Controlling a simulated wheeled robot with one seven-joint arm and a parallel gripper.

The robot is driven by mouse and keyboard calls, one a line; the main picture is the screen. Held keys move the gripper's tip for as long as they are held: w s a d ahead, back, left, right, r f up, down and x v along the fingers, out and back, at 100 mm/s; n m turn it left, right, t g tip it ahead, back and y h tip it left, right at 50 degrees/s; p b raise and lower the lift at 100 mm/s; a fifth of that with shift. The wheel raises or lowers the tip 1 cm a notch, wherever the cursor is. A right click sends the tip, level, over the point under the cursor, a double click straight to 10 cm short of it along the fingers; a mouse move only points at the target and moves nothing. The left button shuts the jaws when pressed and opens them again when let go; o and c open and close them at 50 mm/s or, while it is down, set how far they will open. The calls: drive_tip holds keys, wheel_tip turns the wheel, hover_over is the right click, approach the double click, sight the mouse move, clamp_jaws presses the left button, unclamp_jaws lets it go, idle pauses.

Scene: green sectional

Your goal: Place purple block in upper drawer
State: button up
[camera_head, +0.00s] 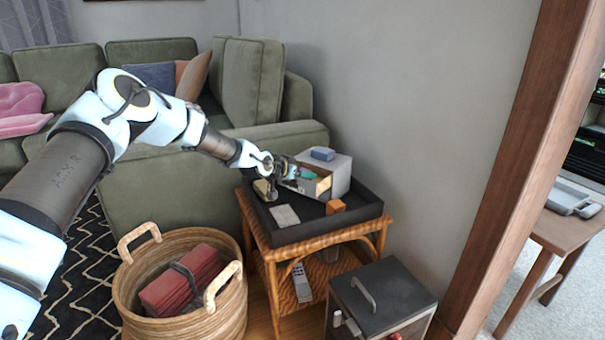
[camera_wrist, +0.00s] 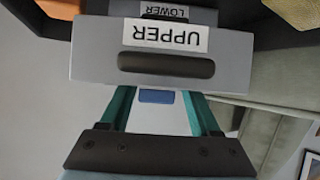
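A small grey drawer unit (camera_head: 341,173) stands in the black tray on the side table, with one drawer (camera_head: 309,186) pulled out. In the wrist view, upside down, the drawer front marked UPPER (camera_wrist: 90,52) is close, with a dark slot handle. A slate-blue block (camera_head: 322,153) lies on top of the unit; it also shows in the wrist view (camera_wrist: 157,96) between my fingers, farther off. No block looks clearly purple. My gripper (camera_head: 290,172) is at the open drawer. Its teal fingers (camera_wrist: 160,105) are apart with nothing seen held; their tips are hidden behind the drawer front.
The black tray (camera_head: 366,207) also holds an orange block (camera_head: 335,206), a grey flat piece (camera_head: 285,215) and a tan item (camera_head: 262,188). A wicker basket (camera_head: 232,318) and a dark-topped cabinet (camera_head: 392,297) stand in front. The wall is close behind, the green sofa (camera_head: 170,185) at left.

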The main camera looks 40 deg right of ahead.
drive_tip(key=shift+o, duration=1.4)
drive_tip(key=shift+r, duration=0.1)
drive_tip(key=shift+r, duration=0.2)
drive_tip(key=p+v, duration=0.1)
drive_tip(key=v, duration=1.1)
drive_tip(key=shift+f, duration=0.15)
